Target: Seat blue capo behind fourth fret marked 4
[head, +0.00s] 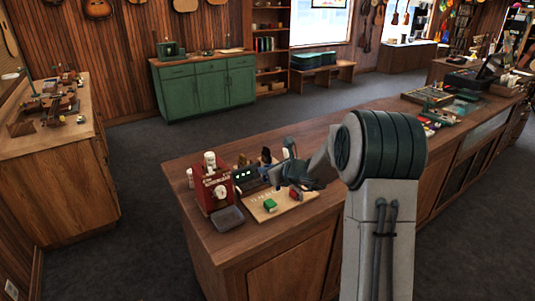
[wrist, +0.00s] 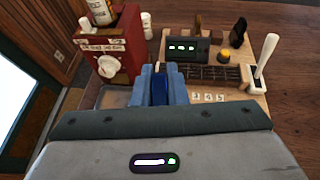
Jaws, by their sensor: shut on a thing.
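In the wrist view my gripper (wrist: 160,76) points forward with its blue fingers shut on a dark blue capo (wrist: 158,90); the fingers cover much of it. They are left of the dark fretted strip (wrist: 217,73) on a wooden board (wrist: 240,87). Number tags 3, 4 and 5 (wrist: 208,97) show just right of the fingers; lower numbers are hidden. I cannot tell the capo's height above the board. In the head view the board (head: 258,214) lies on the counter, partly covered by my arm.
A red box with a white dial (wrist: 107,62) stands close on the left. A black box with green lights (wrist: 184,49) is just beyond the fingers. A white lever (wrist: 265,53) rises at right. Green (head: 270,205) and red (head: 295,193) blocks sit on the board.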

